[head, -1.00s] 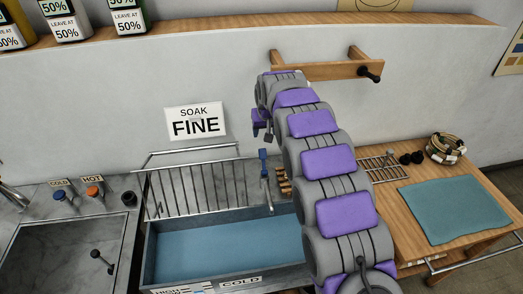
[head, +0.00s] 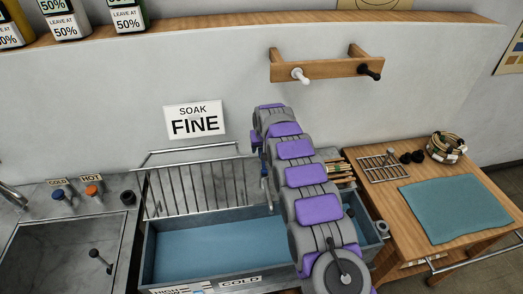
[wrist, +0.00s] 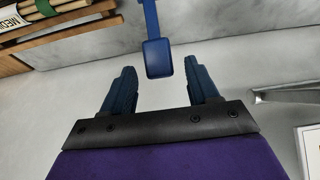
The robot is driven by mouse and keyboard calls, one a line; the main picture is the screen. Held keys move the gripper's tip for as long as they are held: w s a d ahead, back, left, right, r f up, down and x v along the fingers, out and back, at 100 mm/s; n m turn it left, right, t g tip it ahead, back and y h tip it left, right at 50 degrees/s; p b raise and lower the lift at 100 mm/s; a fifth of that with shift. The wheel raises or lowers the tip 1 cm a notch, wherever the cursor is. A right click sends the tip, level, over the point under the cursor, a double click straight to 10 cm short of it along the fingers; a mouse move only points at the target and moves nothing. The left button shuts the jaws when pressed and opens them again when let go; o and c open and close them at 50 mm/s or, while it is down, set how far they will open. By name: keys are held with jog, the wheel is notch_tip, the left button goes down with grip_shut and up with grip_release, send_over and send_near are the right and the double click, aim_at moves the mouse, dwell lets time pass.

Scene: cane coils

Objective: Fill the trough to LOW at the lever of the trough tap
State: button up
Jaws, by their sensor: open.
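The blue lever of the trough tap (wrist: 158,58) hangs between the fingers of my gripper (wrist: 160,72) in the wrist view. The gripper is open, with a gap on each side of the lever's paddle. In the head view my arm hides the gripper and most of the tap; a thin blue and metal part (head: 263,168) shows at its left edge. The trough (head: 150,240) is grey with a flat blue surface inside. A level plate reading HIGH and LOW (head: 172,291) is partly cut off at its front rim, beside a COLD label (head: 240,281).
A metal rack (head: 200,188) stands behind the trough. A sink (head: 60,250) with cold (head: 64,195) and hot (head: 92,192) knobs is at left. A wooden table with a teal mat (head: 455,208) is at right. A peg rail (head: 325,68) is on the wall above.

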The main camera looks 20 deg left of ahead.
jog(key=shift+x, duration=1.25)
grip_shut()
